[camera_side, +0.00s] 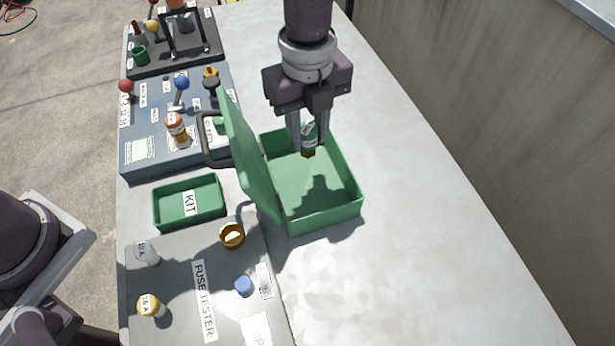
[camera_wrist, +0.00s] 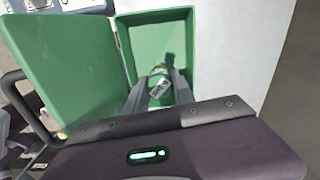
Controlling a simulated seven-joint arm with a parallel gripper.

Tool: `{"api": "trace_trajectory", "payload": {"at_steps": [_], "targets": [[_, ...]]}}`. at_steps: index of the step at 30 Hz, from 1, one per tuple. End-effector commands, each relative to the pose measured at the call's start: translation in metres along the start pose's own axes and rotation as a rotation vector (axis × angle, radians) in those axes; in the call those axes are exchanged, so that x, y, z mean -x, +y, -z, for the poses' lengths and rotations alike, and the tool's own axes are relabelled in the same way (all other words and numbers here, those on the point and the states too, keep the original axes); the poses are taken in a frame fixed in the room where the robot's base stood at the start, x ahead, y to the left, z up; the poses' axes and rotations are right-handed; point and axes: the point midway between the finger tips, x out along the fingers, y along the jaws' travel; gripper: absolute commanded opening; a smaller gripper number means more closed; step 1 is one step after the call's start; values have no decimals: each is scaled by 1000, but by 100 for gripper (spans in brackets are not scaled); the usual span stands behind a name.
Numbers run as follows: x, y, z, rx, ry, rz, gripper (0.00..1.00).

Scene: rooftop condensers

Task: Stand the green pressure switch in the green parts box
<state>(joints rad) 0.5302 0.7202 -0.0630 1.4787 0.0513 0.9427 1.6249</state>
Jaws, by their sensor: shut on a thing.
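The green pressure switch (camera_side: 309,138) is held upright between the fingers of my gripper (camera_side: 308,140). It has a green body with a white label and a darker brownish lower end. The green parts box (camera_side: 325,219) stands on the grey top with its lid (camera_side: 245,150) open to the left. The switch is inside the outline of the box, near its back wall; I cannot tell whether it touches the floor. In the wrist view the switch (camera_wrist: 160,88) is between the two fingers, with the box (camera_wrist: 158,16) around and beyond it.
A small green KIT tray (camera_side: 190,222) and the fuse tester (camera_side: 200,300) lie left of the box. A blue-grey panel (camera_side: 150,150) with knobs and an orange-capped part stands behind. The lid's dark handle (camera_side: 210,150) sticks out left. Grey top to the right is clear, up to a wall.

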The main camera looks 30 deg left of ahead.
Motion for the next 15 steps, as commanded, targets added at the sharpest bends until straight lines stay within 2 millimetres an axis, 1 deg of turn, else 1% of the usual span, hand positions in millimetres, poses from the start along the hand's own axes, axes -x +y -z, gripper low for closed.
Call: {"api": "trace_trajectory", "payload": {"at_steps": [3,6,11,15], "targets": [[-29,2,3,-8,0,-6,0],[-49,2,3,-6,0,-4,0],[-70,1,2,-5,0,-4,0],[-95,1,2,-5,0,-4,0]]}}
